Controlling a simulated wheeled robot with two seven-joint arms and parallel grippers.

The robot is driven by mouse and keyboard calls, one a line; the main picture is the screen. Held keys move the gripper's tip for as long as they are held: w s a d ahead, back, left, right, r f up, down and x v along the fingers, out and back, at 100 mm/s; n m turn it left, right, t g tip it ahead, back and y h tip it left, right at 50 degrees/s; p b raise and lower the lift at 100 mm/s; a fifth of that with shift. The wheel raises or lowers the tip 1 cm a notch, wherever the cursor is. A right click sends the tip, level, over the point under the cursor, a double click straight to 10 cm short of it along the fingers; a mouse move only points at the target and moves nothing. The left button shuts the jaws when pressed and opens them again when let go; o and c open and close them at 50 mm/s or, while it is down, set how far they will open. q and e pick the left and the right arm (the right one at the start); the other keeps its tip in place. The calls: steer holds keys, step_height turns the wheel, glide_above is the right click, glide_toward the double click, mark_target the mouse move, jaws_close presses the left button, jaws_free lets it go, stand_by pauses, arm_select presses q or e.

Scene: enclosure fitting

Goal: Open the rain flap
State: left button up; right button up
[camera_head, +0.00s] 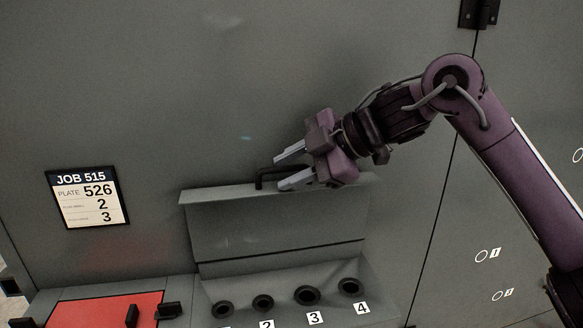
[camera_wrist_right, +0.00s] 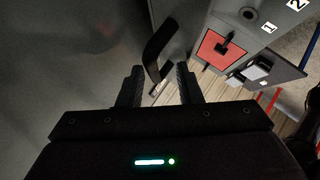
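The rain flap (camera_head: 275,226) is a grey panel on the grey enclosure wall, with a black bar handle (camera_head: 268,178) at its top edge. The round numbered ports below it show uncovered. My right gripper (camera_head: 287,169) is at the handle with its two fingers apart. In the right wrist view the black handle (camera_wrist_right: 157,47) stands in line with the gap between the open fingers (camera_wrist_right: 158,85). I cannot tell whether the fingers touch it. My left gripper is not in view.
A job label (camera_head: 88,198) is on the wall at left. A red panel (camera_head: 90,312) with black fittings lies at lower left. Ports, such as the one marked 3 (camera_head: 307,295), line the sloped face below the flap. A dark hinge (camera_head: 478,12) sits at upper right.

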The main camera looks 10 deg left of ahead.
steer(key=shift+d+r+b, duration=0.15)
steer(key=shift+d+b, duration=0.1)
steer(key=shift+b, duration=0.05)
steer(key=b+v, duration=0.2)
steer(key=v, duration=0.5)
steer(key=shift+d, duration=0.15)
